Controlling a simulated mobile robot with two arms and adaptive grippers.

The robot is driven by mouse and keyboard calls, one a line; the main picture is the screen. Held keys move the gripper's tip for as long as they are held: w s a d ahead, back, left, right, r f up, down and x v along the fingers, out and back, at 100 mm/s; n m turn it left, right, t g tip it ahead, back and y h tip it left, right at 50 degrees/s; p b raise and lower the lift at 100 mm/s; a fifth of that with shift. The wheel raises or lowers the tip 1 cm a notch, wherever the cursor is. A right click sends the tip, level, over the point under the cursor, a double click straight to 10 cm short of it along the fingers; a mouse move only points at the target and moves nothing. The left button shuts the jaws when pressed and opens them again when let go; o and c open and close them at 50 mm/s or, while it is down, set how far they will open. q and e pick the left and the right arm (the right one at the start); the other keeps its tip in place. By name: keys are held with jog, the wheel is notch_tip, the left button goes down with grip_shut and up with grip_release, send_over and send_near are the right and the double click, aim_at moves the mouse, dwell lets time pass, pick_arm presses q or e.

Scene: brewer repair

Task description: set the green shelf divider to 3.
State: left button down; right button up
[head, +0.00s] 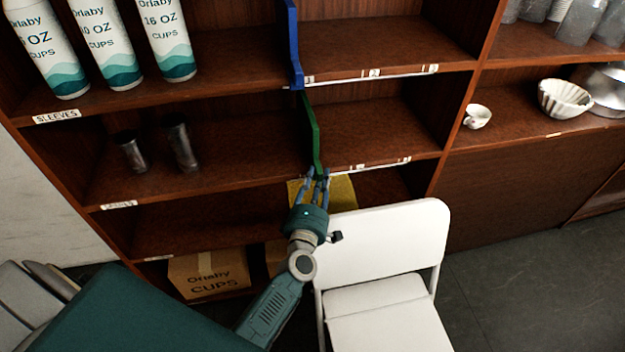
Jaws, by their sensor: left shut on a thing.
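The green shelf divider (312,136) stands upright on the middle shelf, directly below the blue divider. Its front lower end is at the left end of a white number strip (370,165) on the shelf edge; the small digits there are hard to read. My left gripper (319,175) reaches up from below and is shut on the front lower end of the green divider. The fingers partly cover that end. My right gripper is not in view.
A white folding chair (387,240) stands close to the right of my left arm. A blue divider (294,45) is on the shelf above. A yellow item (342,192) lies behind my gripper. Two metal cups (182,147) stand left; the middle shelf right of the divider is clear.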

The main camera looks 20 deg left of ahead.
pick_arm(q)
jog(key=c, duration=1.4)
grip_release()
jog(key=shift+s+f, duration=0.1)
jog(key=shift+s, duration=0.05)
jog(key=shift+c, duration=0.2)
jog(key=v, duration=1.2)
